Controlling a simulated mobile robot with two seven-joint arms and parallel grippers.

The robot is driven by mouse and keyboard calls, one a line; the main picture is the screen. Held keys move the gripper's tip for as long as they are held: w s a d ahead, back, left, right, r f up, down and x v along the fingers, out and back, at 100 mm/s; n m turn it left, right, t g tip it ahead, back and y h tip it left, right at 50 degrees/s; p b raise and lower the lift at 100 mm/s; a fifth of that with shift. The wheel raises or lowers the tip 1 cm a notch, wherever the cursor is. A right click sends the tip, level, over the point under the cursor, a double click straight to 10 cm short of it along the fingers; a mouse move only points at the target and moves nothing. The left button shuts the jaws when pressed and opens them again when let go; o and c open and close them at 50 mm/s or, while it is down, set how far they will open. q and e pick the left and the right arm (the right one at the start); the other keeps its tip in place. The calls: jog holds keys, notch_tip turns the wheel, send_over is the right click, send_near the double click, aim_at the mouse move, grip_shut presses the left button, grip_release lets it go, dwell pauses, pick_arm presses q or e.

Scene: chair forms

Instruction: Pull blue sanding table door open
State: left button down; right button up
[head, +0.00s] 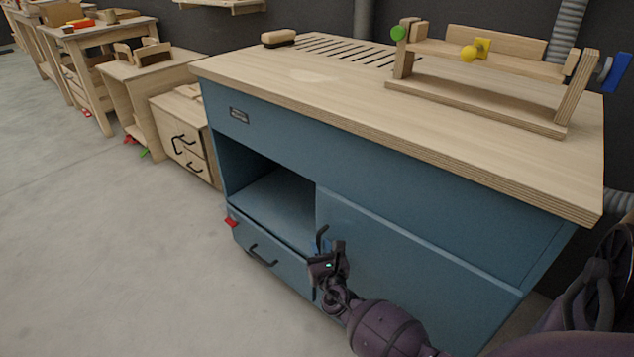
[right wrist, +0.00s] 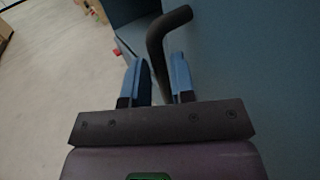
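The blue sanding table (head: 270,150) has a light wooden top. Its blue door (head: 410,255) is at the front right, flush with the cabinet and closed as far as I can see. The dark upright door handle (head: 321,236) is near the door's left edge; its bent upper end also shows in the right wrist view (right wrist: 172,20). My right gripper (head: 323,248) is at this handle. In the right wrist view its two blue fingers (right wrist: 160,80) stand on either side of the bar, with little gap, and look closed on it. My left gripper is out of view.
An open compartment (head: 270,200) is left of the door, above a drawer with a dark handle (head: 263,256). A wooden fixture (head: 480,90) and a brush (head: 279,38) are on the tabletop. Wooden cabinets stand at the left. The floor (head: 110,250) in front is clear.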

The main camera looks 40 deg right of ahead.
jog(key=shift+x, duration=0.85)
grip_shut()
jog(key=shift+a, duration=0.15)
